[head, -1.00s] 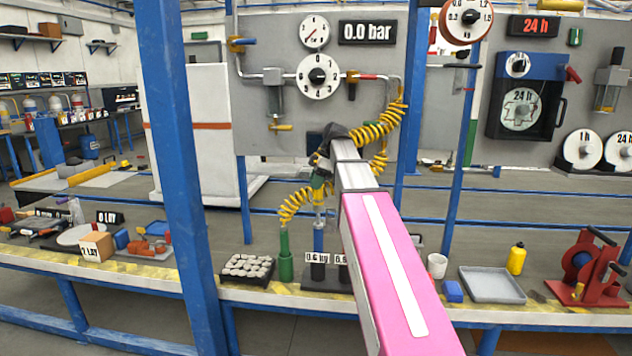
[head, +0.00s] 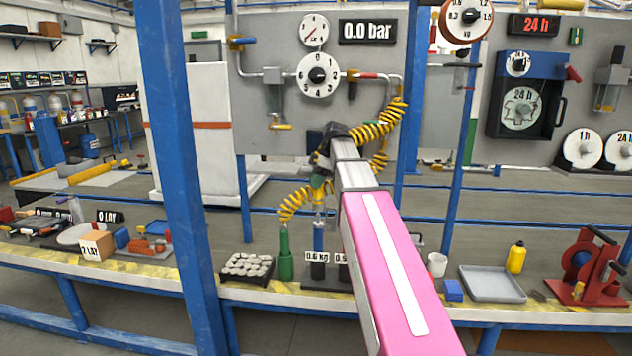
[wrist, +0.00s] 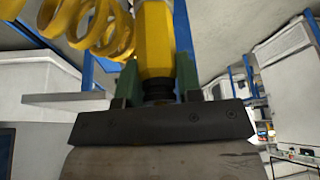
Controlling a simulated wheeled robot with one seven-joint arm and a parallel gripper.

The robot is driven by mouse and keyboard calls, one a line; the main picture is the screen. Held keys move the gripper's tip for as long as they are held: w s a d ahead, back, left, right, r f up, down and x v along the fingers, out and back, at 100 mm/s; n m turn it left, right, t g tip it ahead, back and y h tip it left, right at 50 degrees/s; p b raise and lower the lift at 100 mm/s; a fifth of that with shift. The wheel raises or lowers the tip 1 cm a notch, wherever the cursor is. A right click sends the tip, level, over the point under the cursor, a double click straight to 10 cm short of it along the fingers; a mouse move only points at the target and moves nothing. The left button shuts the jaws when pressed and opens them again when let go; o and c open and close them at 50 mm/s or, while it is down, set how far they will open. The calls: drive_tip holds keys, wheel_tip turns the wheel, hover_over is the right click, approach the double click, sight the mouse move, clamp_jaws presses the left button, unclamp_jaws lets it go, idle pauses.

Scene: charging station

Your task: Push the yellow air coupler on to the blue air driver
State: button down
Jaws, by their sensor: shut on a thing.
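My gripper (head: 320,182) is above the workbench, partly hidden behind my own arm in the head view. In the wrist view it is shut on the yellow air coupler (wrist: 155,45), which stands between its two green fingers (wrist: 157,80). A black ring shows at the coupler's base. The blue air driver (head: 318,240) stands upright on the bench below my gripper, with a pale metal tip at its top.
A yellow coiled hose (head: 375,130) hangs from the gauge panel (head: 270,60) and loops beside my gripper. A green cylinder (head: 286,255) stands left of the driver, near a tray of grey pieces (head: 246,268). A blue post (head: 178,150) rises at the left.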

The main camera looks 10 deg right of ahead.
sight(316, 199)
drive_tip(key=shift+f, duration=2.65)
drive_tip(key=c, duration=0.7)
unclamp_jaws()
drive_tip(key=v, duration=1)
drive_tip(key=shift+d+r, duration=0.1)
drive_tip(key=shift+r, duration=0.3)
